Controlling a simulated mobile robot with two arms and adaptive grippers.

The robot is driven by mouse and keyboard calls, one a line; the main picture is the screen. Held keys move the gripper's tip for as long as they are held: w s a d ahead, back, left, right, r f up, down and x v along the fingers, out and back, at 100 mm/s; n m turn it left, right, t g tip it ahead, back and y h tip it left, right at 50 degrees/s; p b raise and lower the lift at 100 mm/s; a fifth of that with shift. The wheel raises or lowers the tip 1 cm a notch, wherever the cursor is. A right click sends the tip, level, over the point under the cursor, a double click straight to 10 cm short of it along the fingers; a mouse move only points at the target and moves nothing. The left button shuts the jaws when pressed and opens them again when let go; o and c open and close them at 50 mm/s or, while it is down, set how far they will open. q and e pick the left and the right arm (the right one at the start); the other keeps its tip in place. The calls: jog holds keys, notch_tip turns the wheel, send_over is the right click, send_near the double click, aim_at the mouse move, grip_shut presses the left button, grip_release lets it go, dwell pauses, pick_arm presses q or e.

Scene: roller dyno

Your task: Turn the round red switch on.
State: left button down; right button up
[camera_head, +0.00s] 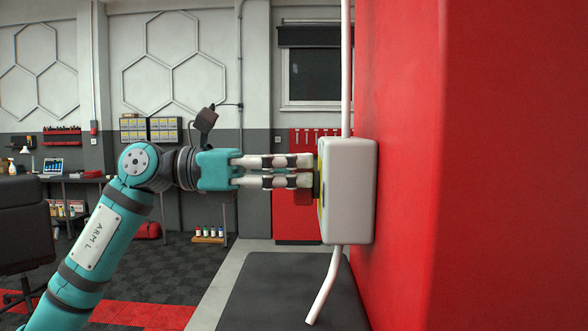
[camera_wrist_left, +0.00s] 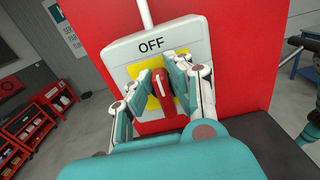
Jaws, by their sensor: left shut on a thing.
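The round red switch (camera_wrist_left: 163,93) sits on a yellow plate (camera_wrist_left: 154,103) on the front of a white box (camera_wrist_left: 122,50). The word OFF is printed above the plate. The white box (camera_head: 349,190) is fixed to a red wall in the head view, and its front is edge-on there. My left gripper (camera_head: 311,171) reaches it level from the left, fingertips at its front. In the wrist view my left gripper (camera_wrist_left: 165,88) is shut on the switch, one finger on each side of its red handle. The handle runs roughly up and down there. My right gripper is out of view.
The red wall (camera_head: 480,170) fills the right side. White pipes run above and below the box, the lower pipe (camera_head: 324,286) slanting out. A dark flat surface (camera_head: 285,300) lies below. A dark chair (camera_head: 22,225) stands at the far left.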

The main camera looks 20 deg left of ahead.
aim_at(321, 188)
pick_arm(q)
jog(key=shift+s+m+b, duration=0.1)
jog(key=shift+m+b, duration=0.4)
jog(key=shift+m, duration=0.2)
jog(key=m+b, duration=0.2)
jog(key=m, duration=0.1)
jog(key=shift+s+d+f, duration=0.1)
jog(key=shift+s+f, duration=0.05)
jog(key=shift+s, duration=0.2)
jog(key=m, duration=0.1)
jog(key=m+b, duration=0.1)
jog(key=m, duration=0.1)
jog(key=shift+s+d+f, duration=0.1)
jog(key=shift+s+f, duration=0.05)
jog(key=shift+s, duration=0.05)
jog(key=m, duration=0.1)
jog(key=m+b, duration=0.2)
jog(key=shift+s+f+m, duration=0.25)
jog(key=shift+m, duration=0.05)
jog(key=m+b, duration=0.1)
jog(key=m, duration=0.3)
jog(key=shift+s+d+f+b, duration=0.1)
jog(key=shift+s+f+b, duration=0.05)
jog(key=shift+f+b, duration=0.2)
jog(key=shift+f+m+b, duration=0.2)
jog(key=shift+m+b, duration=0.15)
jog(key=shift+m, duration=0.95)
jog(key=c, duration=1.3)
grip_release()
